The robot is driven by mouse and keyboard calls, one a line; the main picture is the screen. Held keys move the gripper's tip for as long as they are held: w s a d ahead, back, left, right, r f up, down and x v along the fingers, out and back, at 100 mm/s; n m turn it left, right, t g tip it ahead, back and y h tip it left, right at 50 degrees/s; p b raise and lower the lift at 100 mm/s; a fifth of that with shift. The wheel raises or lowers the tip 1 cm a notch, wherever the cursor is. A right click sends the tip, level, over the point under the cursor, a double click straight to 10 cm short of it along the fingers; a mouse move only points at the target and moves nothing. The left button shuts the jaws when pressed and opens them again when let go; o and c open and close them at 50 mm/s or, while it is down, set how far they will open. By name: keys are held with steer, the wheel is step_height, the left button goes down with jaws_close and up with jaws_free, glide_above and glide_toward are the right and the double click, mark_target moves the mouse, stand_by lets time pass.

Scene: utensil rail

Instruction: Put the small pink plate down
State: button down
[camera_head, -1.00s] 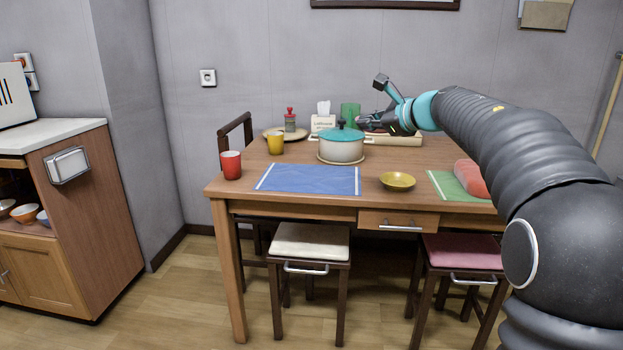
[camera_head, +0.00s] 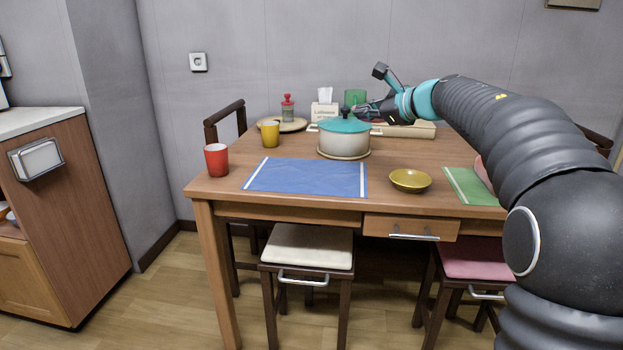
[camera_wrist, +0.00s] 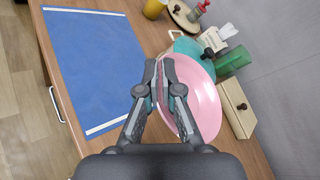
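The small pink plate (camera_wrist: 203,97) shows face-on in the wrist view, just right of my fingertips. My gripper (camera_wrist: 163,78) is shut on its near-left rim. The plate covers part of the teal-lidded pot. There the plate is mostly hidden or too small to make out. The wooden table (camera_head: 300,204) is below; the gap between plate and table cannot be judged.
A blue placemat (camera_head: 305,177) lies empty at the front. A yellow dish (camera_head: 410,180) and a green placemat (camera_head: 468,187) are to its right. Red (camera_head: 216,160) and yellow (camera_head: 270,134) cups stand left. A wooden box (camera_head: 410,131), green glass (camera_head: 355,98) and tissue box (camera_head: 324,110) stand behind.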

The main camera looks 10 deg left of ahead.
step_height(320, 180, down, 6)
steer(key=b, duration=0.7)
glide_above(319, 182)
step_height(319, 182, down, 8)
steer(key=shift+s+r, duration=0.1)
steer(key=shift+r, duration=0.15)
steer(key=shift+f+b, duration=0.9)
steer(key=shift+f, duration=1.1)
steer(key=shift+f, duration=0.15)
steer(key=c, duration=1.6)
jaws_free()
